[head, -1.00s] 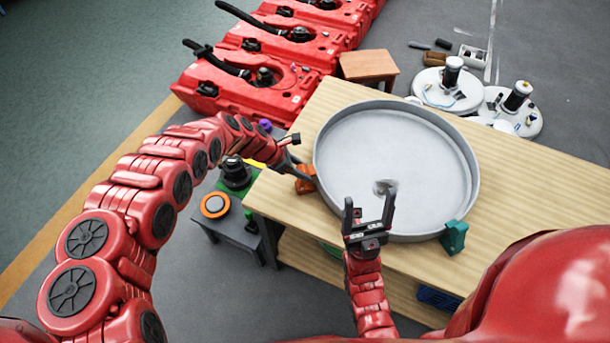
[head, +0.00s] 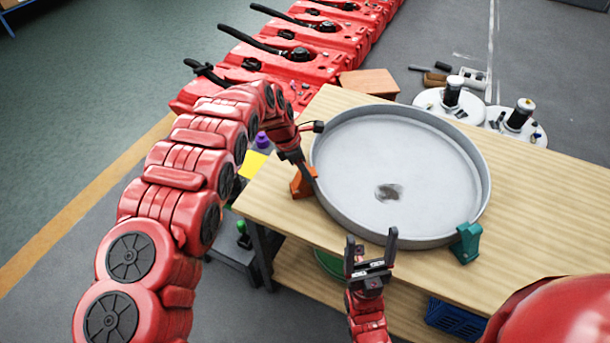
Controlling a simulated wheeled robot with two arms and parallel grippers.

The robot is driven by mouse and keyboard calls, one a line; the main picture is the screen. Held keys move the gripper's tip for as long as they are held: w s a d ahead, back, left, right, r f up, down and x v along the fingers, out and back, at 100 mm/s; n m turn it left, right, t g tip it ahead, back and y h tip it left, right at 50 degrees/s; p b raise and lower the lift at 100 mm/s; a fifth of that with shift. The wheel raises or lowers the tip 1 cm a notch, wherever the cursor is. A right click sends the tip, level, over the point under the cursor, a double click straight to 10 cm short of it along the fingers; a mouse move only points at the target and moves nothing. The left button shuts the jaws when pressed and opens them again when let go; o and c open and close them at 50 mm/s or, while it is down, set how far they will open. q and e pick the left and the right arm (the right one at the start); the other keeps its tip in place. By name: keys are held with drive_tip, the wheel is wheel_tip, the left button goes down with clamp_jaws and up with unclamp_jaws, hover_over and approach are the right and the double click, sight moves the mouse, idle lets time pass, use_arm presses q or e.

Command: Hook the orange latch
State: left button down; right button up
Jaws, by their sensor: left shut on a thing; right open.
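The orange latch (head: 301,184) stands on the wooden table at the left rim of the round grey pan (head: 330,200). My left gripper (head: 308,170) reaches in from the left and is shut at the latch, its fingers partly hiding it. Whether the latch is hooked over the rim cannot be told. A teal latch (head: 467,242) stands at the pan's lower right rim. My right gripper (head: 371,250) is open and empty, fingers pointing up, in front of the pan's near rim.
The wooden table (head: 540,220) is bare to the right of the pan. A blue crate (head: 452,318) is on the lower shelf. Red tanks (head: 290,60) line the back left. Two white discs with black motors (head: 450,100) lie behind the table. A yellow item (head: 253,164) is left of the table.

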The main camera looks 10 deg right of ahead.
use_arm(q)
drive_tip(key=shift+d+f+y+b, duration=0.25)
drive_tip(key=shift+y+b, duration=0.05)
drive_tip(key=shift+b, duration=1.65)
drive_tip(key=shift+c, duration=1.8)
unclamp_jaws()
drive_tip(key=shift+r, duration=0.1)
